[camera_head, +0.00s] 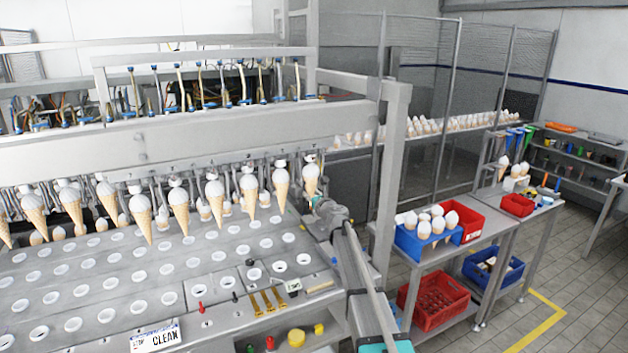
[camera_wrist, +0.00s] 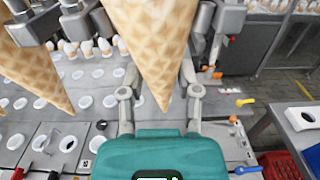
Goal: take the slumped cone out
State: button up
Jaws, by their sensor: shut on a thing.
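A waffle cone with a white top (camera_head: 311,178) hangs at the right end of the row under the machine's beam. Its lower part fills the top middle of the wrist view (camera_wrist: 155,45), tip down. My gripper (camera_head: 316,203) is at this cone, and its two fingers (camera_wrist: 159,78) stand on either side of it in the wrist view, shut on it. The cone's top is out of the wrist view, and I cannot tell whether it is slumped. A neighbouring cone (camera_head: 281,188) hangs close to the left; it also shows in the wrist view (camera_wrist: 35,65).
A steel plate with rows of holes (camera_head: 215,248) lies below the cones. Several more cones hang leftward. A blue crate of cones (camera_head: 408,240) and a red crate (camera_head: 468,220) stand on the right table. A frame post (camera_head: 390,180) rises right of my arm.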

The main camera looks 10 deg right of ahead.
jog(key=shift+r, duration=0.15)
jog(key=shift+s+r+p, duration=0.15)
jog(key=shift+r+p, duration=0.15)
jog(key=shift+p, duration=0.1)
jog(key=shift+s+d, duration=0.1)
jog(key=shift+s, duration=0.1)
dwell(0.3)
jog(key=v, duration=0.8)
dwell(1.6)
jog(key=shift+s, duration=0.1)
dwell(0.4)
notch_tip(320, 180, down, 7)
jog(key=b, duration=0.6)
jog(key=shift+r+b, duration=0.25)
jog(key=shift+b, duration=0.05)
